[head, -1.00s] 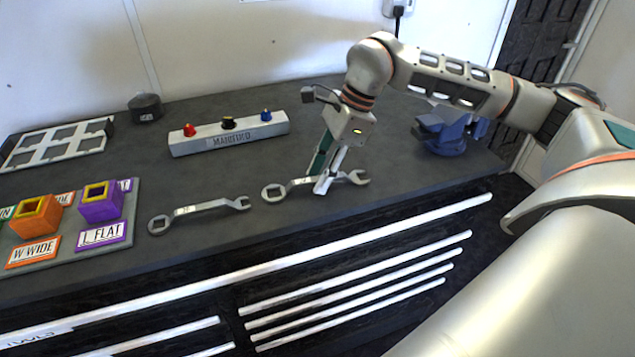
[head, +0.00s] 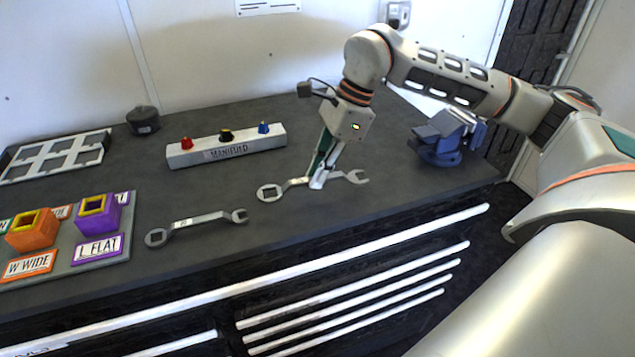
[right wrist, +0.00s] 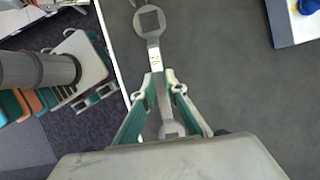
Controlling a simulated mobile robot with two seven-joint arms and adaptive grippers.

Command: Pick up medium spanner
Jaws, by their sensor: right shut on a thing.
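Two grey spanners show on the dark bench top. My right gripper (head: 318,183) points down at the right-hand spanner (head: 354,177) and is shut on its handle near the middle. In the right wrist view this spanner (right wrist: 149,24) runs between the fingers (right wrist: 165,90), its square-holed end beyond the tips and its other end partly hidden near the palm. It appears at bench level; any lift is too small to tell. The other spanner (head: 197,225) lies to its left, apart from the gripper. My left gripper is not in view.
A grey manifold block (head: 226,147) with red, black and blue knobs stands behind the spanners. A blue vise (head: 440,138) is at right. Orange (head: 33,232) and purple (head: 98,217) holders stand at left. A white grid tray (head: 55,155) and black pot (head: 143,119) lie behind.

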